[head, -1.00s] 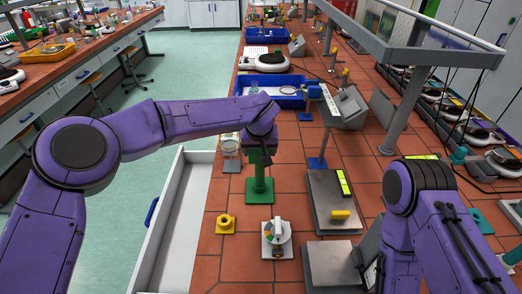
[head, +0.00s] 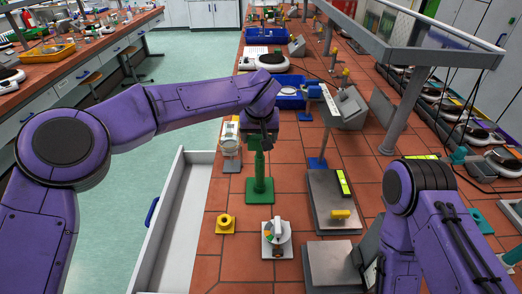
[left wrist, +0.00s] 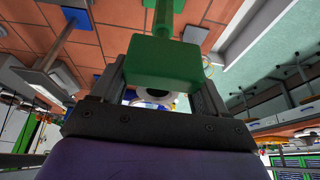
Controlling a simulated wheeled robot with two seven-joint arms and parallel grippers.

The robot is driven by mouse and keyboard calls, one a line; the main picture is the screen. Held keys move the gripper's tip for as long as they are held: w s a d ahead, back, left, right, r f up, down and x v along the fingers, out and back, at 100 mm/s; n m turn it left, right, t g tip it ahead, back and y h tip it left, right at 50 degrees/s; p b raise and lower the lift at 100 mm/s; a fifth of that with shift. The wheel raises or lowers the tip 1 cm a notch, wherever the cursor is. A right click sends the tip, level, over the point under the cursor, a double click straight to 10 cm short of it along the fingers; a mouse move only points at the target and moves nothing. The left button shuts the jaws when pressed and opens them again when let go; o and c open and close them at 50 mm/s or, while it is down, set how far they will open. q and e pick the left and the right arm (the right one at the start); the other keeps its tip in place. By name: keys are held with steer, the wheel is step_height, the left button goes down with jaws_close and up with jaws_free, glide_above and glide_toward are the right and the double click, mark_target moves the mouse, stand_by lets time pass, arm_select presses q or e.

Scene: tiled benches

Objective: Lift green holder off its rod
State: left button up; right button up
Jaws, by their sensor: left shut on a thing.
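The green holder (left wrist: 163,62) is a block between the two fingers of my left gripper (left wrist: 160,85) in the left wrist view; the gripper is shut on it. A green cylinder runs from the block toward the top of that view. In the head view my left gripper (head: 262,138) is above the green stand, whose square base (head: 259,196) rests on the tiled bench with its rod (head: 259,165) upright. The gripper hides most of the holder there, and I cannot tell whether the holder is clear of the rod. My right gripper is not in view.
A yellow piece (head: 225,223) and a small white device with a dial (head: 277,240) stand in front of the stand. A white-topped small stand (head: 230,140) is close on the left.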

arm_select(q)
steer(key=shift+r, duration=1.6)
steer(key=shift+r, duration=0.1)
step_height(320, 180, up, 8)
stand_by(0.4)
